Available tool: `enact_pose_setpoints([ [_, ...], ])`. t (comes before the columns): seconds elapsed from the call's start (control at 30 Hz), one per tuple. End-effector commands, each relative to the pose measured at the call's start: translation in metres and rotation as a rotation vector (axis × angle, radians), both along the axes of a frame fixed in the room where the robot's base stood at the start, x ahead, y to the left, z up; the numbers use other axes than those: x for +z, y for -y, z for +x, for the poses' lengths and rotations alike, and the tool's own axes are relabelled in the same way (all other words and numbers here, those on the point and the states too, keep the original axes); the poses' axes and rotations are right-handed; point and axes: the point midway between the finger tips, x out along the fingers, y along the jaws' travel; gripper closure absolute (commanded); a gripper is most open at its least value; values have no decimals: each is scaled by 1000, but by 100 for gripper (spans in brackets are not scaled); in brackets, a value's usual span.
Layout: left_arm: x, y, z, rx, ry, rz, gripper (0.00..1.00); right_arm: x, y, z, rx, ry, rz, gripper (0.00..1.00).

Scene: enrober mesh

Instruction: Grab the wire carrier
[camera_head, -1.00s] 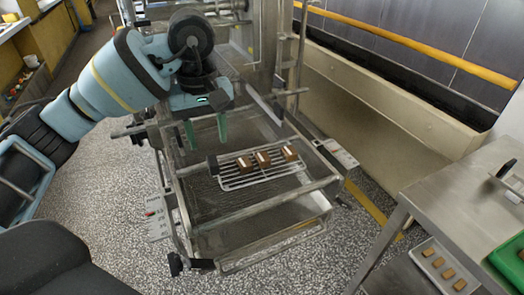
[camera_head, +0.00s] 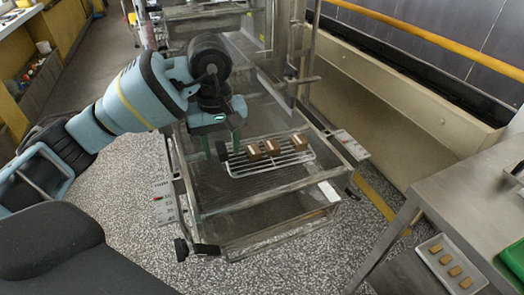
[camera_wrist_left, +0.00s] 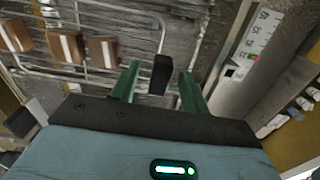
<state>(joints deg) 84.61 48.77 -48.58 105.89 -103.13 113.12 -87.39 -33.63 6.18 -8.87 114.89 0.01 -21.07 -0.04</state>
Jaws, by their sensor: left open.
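The wire carrier (camera_head: 276,171) is a white wire rack with a black grip block at its left end. It rests on the mesh bed, and three brown pieces with pale stripes sit on it. In the left wrist view, part of the carrier (camera_wrist_left: 88,70) shows at upper left, with its black block (camera_wrist_left: 160,74) between my green fingertips. My left gripper (camera_head: 221,148) is open at the carrier's left end, its fingers on either side of the block (camera_head: 222,152) without visibly closing on it. It also shows in the left wrist view (camera_wrist_left: 158,80). My right gripper is out of view.
A metal machine frame (camera_head: 270,235) surrounds the mesh bed (camera_head: 225,190). At right stand a steel table (camera_head: 460,185) and a tray (camera_head: 425,250) with several brown pieces. A beige wall (camera_head: 400,130) runs behind.

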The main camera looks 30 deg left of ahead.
Motion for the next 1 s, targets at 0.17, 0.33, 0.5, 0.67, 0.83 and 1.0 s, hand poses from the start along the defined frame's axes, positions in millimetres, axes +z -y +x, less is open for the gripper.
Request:
enact_pose_setpoints([
  [0.17, -9, 0, 0, 0, 2, 1, 55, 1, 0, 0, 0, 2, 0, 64],
  [0.33, -9, 0, 0, 0, 2, 1, 55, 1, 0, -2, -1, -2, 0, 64],
  [0.5, -9, 0, 0, 0, 2, 1, 74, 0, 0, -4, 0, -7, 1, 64],
  [0.67, -9, 0, 0, 0, 1, 0, 95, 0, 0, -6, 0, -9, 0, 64],
  [0.83, -8, 0, 0, 0, 3, 0, 100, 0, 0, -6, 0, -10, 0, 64],
  [1.0, -8, 0, 0, 0, 3, 0, 100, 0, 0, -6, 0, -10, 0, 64],
])
